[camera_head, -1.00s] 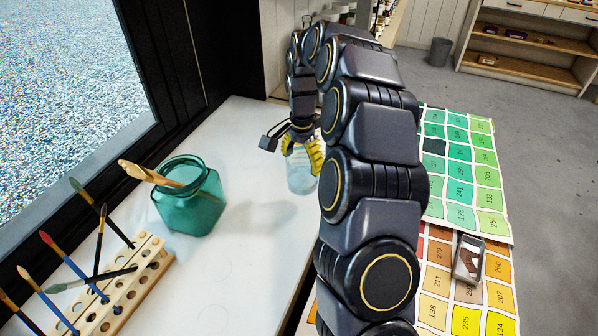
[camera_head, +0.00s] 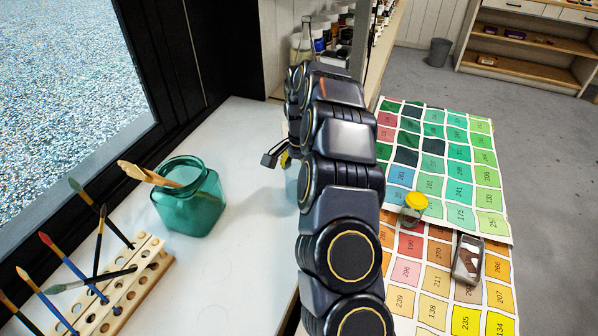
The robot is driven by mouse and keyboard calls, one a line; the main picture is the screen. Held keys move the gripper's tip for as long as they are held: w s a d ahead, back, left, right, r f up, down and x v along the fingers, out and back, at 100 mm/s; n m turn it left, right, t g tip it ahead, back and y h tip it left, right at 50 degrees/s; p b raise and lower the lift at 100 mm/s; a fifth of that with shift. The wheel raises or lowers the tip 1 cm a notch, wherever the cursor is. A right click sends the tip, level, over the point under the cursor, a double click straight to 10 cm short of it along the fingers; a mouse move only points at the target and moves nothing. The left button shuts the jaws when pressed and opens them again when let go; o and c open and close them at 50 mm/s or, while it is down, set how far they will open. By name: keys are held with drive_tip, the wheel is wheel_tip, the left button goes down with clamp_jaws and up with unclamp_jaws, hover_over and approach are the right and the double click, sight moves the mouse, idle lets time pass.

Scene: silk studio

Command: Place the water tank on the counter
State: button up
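The water tank (camera_head: 291,186), a clear pale-blue container, shows only as a narrow strip at the right part of the white counter (camera_head: 240,130). My arm hides most of it, and I cannot tell whether its base touches the counter. My gripper (camera_head: 286,160) is at the top of the tank. Only a bit of its yellow finger and a dark part on its left side show. The arm covers the rest, so I cannot see whether the fingers are shut on the tank.
A teal glass jar (camera_head: 190,210) with a wooden tool stands on the counter's left, near a wooden brush rack (camera_head: 125,290). Bottles (camera_head: 320,38) stand behind the arm.

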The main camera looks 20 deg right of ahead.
drive_tip(key=shift+f, duration=0.1)
drive_tip(key=o, duration=1.1)
drive_tip(key=shift+c, duration=0.2)
wheel_tip(320, 180, up, 12)
drive_tip(key=s+a+r+n, duration=0.4)
drive_tip(key=s+a+r, duration=0.1)
drive_tip(key=s+a, duration=0.1)
drive_tip(key=s+a+r+n, duration=0.2)
drive_tip(key=s+a+n, duration=0.35)
drive_tip(key=s, duration=0.55)
drive_tip(key=s+a+f+n+g, duration=0.1)
drive_tip(key=s+n, duration=0.1)
drive_tip(key=s, duration=0.8)
drive_tip(key=s+a+f+n, duration=0.1)
drive_tip(key=s+f+n, duration=0.1)
drive_tip(key=s, duration=0.8)
drive_tip(key=shift+f+g, duration=0.25)
drive_tip(key=shift+g, duration=0.15)
